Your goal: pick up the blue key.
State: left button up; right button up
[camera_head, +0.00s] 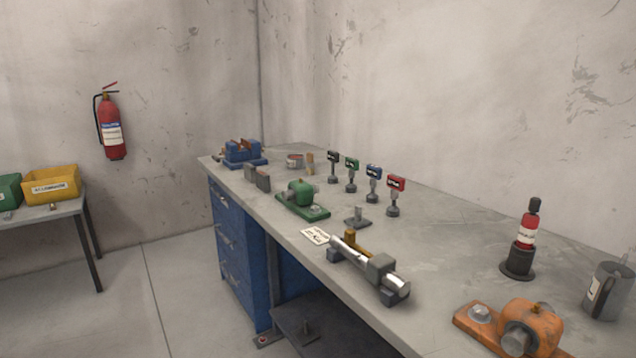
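The likely blue key is an upright piece with a blue head (373,172) and a dark round foot, standing on the grey workbench (450,240). It stands in a row between a similar green-headed piece (352,163) on its left and a red-headed one (396,184) on its right. A dark-headed piece (333,157) stands at the row's left end. The marks on the heads are too small to read. Neither of my grippers is in view.
A green device (302,196), a metal cylinder assembly (370,265) and an orange device (515,325) lie nearer the bench's front edge. A red-and-black bottle (528,232) and grey mug (607,290) stand right. A blue vise (243,152) is at the far end.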

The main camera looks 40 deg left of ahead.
aim_at(375, 172)
jog(key=u, duration=0.9)
jog(key=i+j, duration=0.2)
jog(key=j, duration=0.15)
jog(key=i+j, duration=0.45)
jog(key=j, duration=0.25)
jog(key=i+j+z, duration=0.1)
jog(key=j, duration=0.25)
jog(key=i+j, duration=0.5)
jog(key=j, duration=0.25)
jog(key=i+j, duration=0.2)
jog(key=j, duration=0.15)
jog(key=i+z, duration=0.05)
